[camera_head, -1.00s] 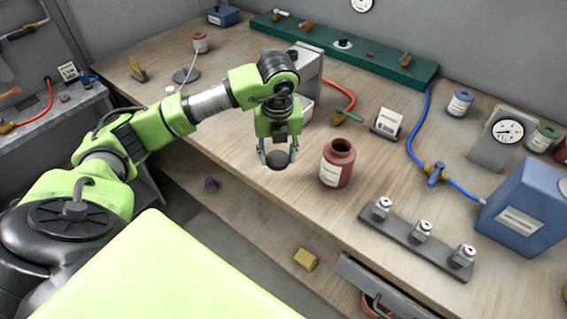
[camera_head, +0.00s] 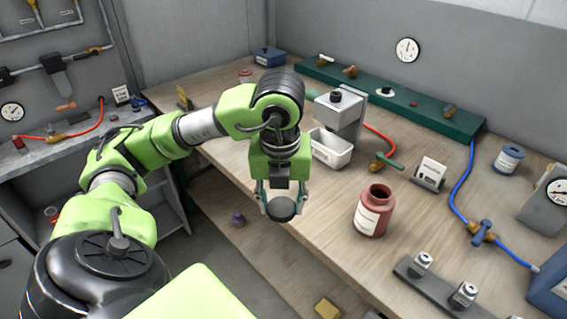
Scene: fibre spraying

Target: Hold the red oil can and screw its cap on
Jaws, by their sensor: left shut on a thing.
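The red oil can (camera_head: 375,212) stands upright and uncapped on the wooden workbench, its dark round mouth open and a white label on its side. My left gripper (camera_head: 281,205) points down near the bench's front edge, to the left of the can. It is shut on a dark round cap (camera_head: 281,209), which hangs between its fingers, apart from the can. My right gripper does not show.
The wooden bench (camera_head: 330,225) has a grey dispenser with a white bin (camera_head: 331,148) behind the can. A grey rack with metal fittings (camera_head: 440,285) is at the front right. A blue hose (camera_head: 457,190) and a small card holder (camera_head: 430,172) lie to the right.

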